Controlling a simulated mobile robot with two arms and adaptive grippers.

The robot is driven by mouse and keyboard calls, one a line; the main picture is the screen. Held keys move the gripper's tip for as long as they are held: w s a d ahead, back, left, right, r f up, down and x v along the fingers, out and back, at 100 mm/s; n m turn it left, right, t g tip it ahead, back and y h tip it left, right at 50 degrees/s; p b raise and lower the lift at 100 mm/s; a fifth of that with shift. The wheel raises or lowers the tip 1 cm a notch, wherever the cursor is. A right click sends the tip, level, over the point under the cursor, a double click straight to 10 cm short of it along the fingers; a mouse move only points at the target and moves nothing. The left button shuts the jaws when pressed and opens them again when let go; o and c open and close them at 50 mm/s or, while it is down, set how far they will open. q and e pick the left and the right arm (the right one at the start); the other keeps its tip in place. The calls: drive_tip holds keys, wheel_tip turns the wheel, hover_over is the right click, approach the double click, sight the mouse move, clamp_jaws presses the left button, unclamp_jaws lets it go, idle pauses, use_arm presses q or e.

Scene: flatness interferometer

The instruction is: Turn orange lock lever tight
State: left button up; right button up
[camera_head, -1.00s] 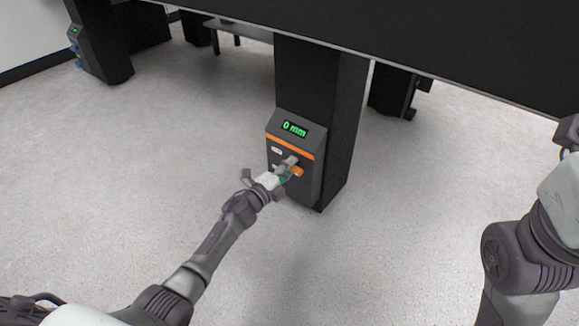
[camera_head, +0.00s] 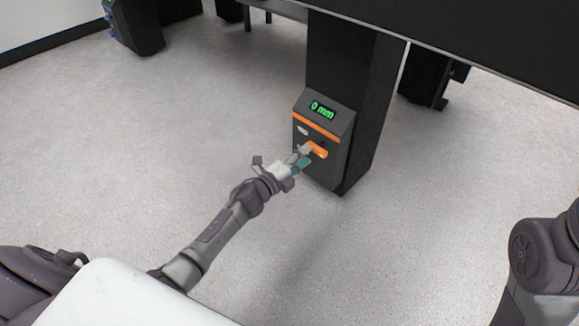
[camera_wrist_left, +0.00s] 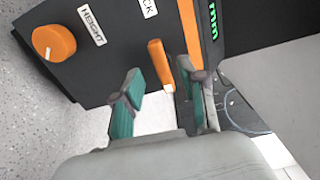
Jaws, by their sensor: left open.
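The orange lock lever (camera_head: 320,152) is on the front of a dark control box (camera_head: 337,172) on the table's leg. In the head view it lies roughly level across the panel. My left gripper (camera_head: 304,157) is open just in front of it, covering part of the panel below. In the left wrist view the lever (camera_wrist_left: 158,62) shows between the two teal-padded fingers (camera_wrist_left: 160,80), with a gap on each side; I see no clear contact. A partly cut-off label ending in "CK" (camera_wrist_left: 148,7) is beside it. My right gripper is out of view.
An orange round knob (camera_wrist_left: 54,42) by a "HEIGHT" label (camera_wrist_left: 91,26) is on the same panel. The green display (camera_head: 322,110) reads 0 mm. The grey floor (camera_head: 180,110) left of the box is clear.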

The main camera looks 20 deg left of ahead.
use_arm(q)
drive_tip(key=v, duration=0.7)
drive_tip(key=shift+s+r, duration=0.1)
drive_tip(key=shift+r, duration=0.05)
